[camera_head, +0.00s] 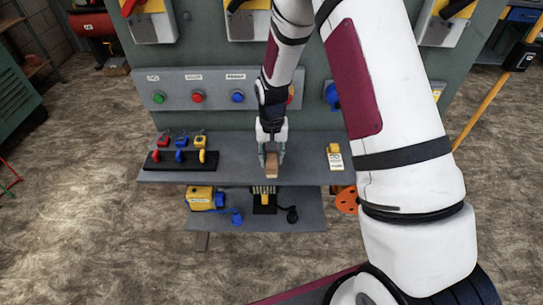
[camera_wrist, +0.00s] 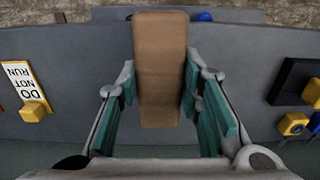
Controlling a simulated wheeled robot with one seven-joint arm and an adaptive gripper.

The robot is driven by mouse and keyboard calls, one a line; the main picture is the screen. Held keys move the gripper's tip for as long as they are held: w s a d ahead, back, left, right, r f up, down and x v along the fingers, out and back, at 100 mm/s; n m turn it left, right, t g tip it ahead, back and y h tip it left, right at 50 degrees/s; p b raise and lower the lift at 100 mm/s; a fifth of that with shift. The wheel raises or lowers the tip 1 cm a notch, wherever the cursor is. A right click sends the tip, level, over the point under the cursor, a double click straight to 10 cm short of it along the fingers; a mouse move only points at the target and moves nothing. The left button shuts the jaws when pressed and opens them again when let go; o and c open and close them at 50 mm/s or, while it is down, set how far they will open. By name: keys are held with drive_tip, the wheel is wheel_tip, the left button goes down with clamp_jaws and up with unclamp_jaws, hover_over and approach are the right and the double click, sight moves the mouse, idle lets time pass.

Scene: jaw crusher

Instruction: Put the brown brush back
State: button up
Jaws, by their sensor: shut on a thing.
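The brown brush (camera_head: 272,165) is in my gripper (camera_head: 272,154), over the front part of the grey upper shelf (camera_head: 230,172). In the wrist view the brush (camera_wrist: 160,60) shows as a long brown block between the two teal fingers of my gripper (camera_wrist: 160,88), with its far end reaching toward the shelf's front edge. My gripper is shut on it. The brush's underside is hidden, and I cannot tell whether it touches the shelf.
A black rack with red, blue and yellow padlocks (camera_head: 181,158) stands left on the shelf. A yellow tagged item (camera_head: 334,155) lies right. The lower shelf (camera_head: 300,215) holds a yellow-blue device (camera_head: 203,199) and a yellow-black item (camera_head: 264,200). A button panel (camera_head: 215,88) rises behind.

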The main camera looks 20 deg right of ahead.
sight(272, 156)
drive_tip(key=w, duration=0.1)
drive_tip(key=w+d, duration=0.1)
drive_tip(key=w, duration=0.1)
drive_tip(key=shift+f, duration=0.15)
drive_tip(key=shift+w+d+f, duration=0.1)
drive_tip(key=shift+w+f, duration=0.05)
drive_tip(key=shift+f, duration=1.6)
drive_tip(key=o, duration=1.1)
drive_tip(key=shift+f, duration=0.15)
